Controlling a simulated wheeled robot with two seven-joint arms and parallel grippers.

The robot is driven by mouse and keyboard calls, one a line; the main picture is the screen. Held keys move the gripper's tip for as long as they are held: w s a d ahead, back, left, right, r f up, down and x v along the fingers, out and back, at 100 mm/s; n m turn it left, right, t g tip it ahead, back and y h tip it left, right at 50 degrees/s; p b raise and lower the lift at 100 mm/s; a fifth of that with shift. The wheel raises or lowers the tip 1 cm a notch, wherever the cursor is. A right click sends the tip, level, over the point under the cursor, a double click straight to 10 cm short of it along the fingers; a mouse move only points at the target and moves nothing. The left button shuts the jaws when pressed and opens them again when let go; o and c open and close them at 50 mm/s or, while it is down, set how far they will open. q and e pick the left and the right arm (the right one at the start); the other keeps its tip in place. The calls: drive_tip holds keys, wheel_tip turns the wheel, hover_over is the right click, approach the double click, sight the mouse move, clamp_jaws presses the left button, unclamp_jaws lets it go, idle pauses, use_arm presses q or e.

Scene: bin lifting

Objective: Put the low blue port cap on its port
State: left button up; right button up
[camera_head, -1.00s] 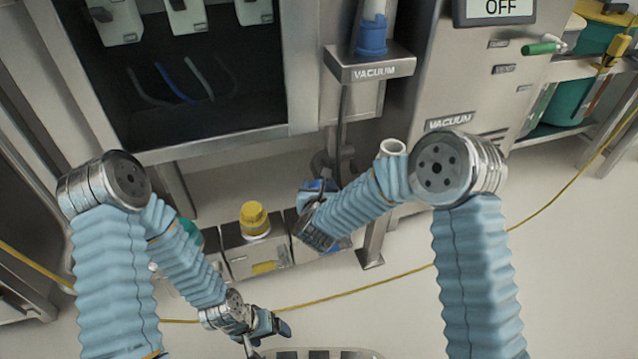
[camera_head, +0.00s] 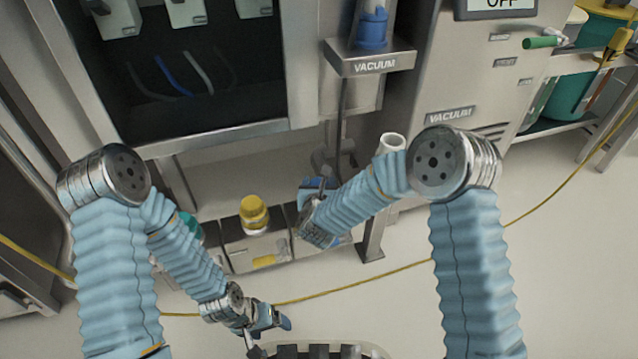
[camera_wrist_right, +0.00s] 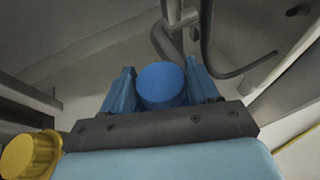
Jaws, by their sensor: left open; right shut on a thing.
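My right gripper (camera_head: 318,188) is at the low row of ports, right of the yellow cap. In the right wrist view the round blue cap (camera_wrist_right: 162,86) sits between the two blue fingers (camera_wrist_right: 162,92), which are shut on it. The blue port under it is hidden by the cap and gripper, so I cannot tell whether the cap touches it. In the head view my right forearm and gripper cover most of the cap. My left gripper (camera_head: 270,322) is open and empty, low in the picture, in front of the row.
A yellow cap (camera_head: 254,213) stands on the neighbouring low box (camera_head: 255,250); it also shows in the right wrist view (camera_wrist_right: 28,155). A teal cap (camera_head: 188,228) is partly behind my left arm. A vacuum shelf (camera_head: 370,62) overhangs above. A yellow cable (camera_head: 400,270) crosses the open floor.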

drive_tip(key=shift+f, duration=0.55)
idle(0.5)
drive_tip(key=o, duration=1.3)
drive_tip(key=shift+o, duration=0.2)
drive_tip(key=p+v, duration=0.1)
drive_tip(key=v, duration=1.2)
drive_tip(key=shift+s, duration=0.4)
